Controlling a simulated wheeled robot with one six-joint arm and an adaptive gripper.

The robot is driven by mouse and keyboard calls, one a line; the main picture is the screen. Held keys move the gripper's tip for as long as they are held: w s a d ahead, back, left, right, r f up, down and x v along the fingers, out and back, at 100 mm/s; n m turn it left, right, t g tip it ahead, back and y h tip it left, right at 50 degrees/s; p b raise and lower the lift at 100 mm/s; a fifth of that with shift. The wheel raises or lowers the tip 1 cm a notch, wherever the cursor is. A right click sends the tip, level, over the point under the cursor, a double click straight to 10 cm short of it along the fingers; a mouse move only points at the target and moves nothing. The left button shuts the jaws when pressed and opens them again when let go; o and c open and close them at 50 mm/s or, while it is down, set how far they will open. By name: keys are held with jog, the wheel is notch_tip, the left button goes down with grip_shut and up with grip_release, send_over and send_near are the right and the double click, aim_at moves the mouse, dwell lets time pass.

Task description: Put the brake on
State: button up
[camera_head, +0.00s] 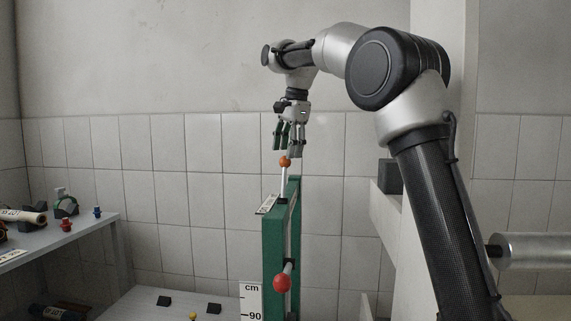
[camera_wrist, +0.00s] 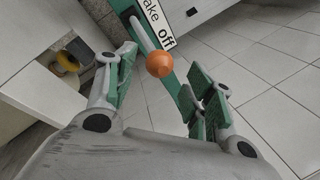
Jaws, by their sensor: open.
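The brake lever is a pale rod topped by an orange ball (camera_head: 285,162), standing up from the top of a green frame (camera_head: 281,245). In the wrist view the orange ball (camera_wrist: 159,64) appears between and just beyond my fingers. A white label (camera_wrist: 158,25) beside the rod there reads "ake off"; its start is cut off. My gripper (camera_head: 287,150) is open and points down just above the ball. The fingers show green pads on both sides in the wrist view. I cannot tell whether they touch the ball.
A red ball (camera_head: 283,283) sticks out lower on the green frame. A centimetre scale (camera_head: 250,303) stands beside it. A shelf (camera_head: 60,242) with small items is at left. A white pillar and a grey roller (camera_head: 540,250) are at right. The tiled wall lies behind.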

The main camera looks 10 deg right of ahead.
aim_at(285, 162)
jog(key=x, duration=0.5)
jog(key=shift+f, duration=0.25)
jog(key=shift+r, duration=0.2)
grip_shut()
